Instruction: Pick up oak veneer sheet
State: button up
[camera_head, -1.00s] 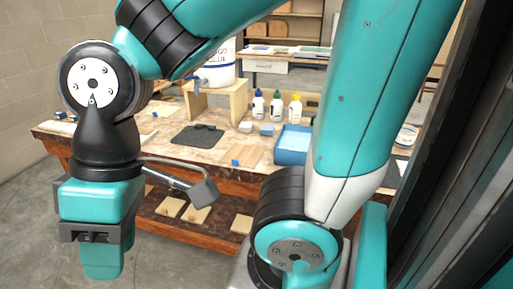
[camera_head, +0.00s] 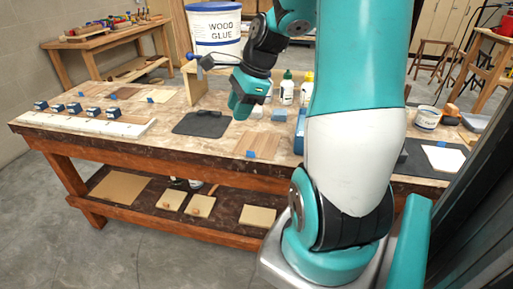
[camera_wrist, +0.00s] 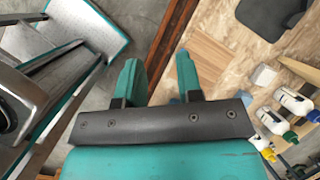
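A light brown striped wood sheet (camera_head: 257,146) with a blue tab lies flat on the worktable, near its front edge. It looks like oak veneer, but other thin sheets lie further back, so I cannot be sure. In the wrist view the striped sheet (camera_wrist: 212,50) lies right of the fingers, partly covered by the right finger. My gripper (camera_head: 239,112) is above the table, up and left of the sheet in the head view. In the wrist view my gripper (camera_wrist: 157,60) has its two green fingers apart with nothing between them.
Glue bottles (camera_head: 287,90), a blue tray (camera_head: 300,130) and a large wood glue bucket (camera_head: 214,30) stand behind or right. A lower shelf holds boards.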

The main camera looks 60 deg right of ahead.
jog(key=s+d+f+m, duration=0.3)
jog(key=s+d+m, duration=0.1)
jog(key=d+m, duration=0.45)
jog(key=b, duration=0.2)
send_near(252, 149)
jog(key=shift+n+t+h, duration=0.25)
jog(key=shift+t+h, duration=0.05)
jog(key=shift+h, duration=0.1)
jog(key=a, duration=0.1)
jog(key=s+a, duration=0.1)
jog(key=a, duration=0.3)
jog(key=shift+s+f, duration=0.15)
jog(key=shift+s, duration=0.1)
jog(key=x, duration=0.6)
jog(key=shift+d+f, duration=0.25)
jog(key=shift+d, duration=0.05)
grip_shut()
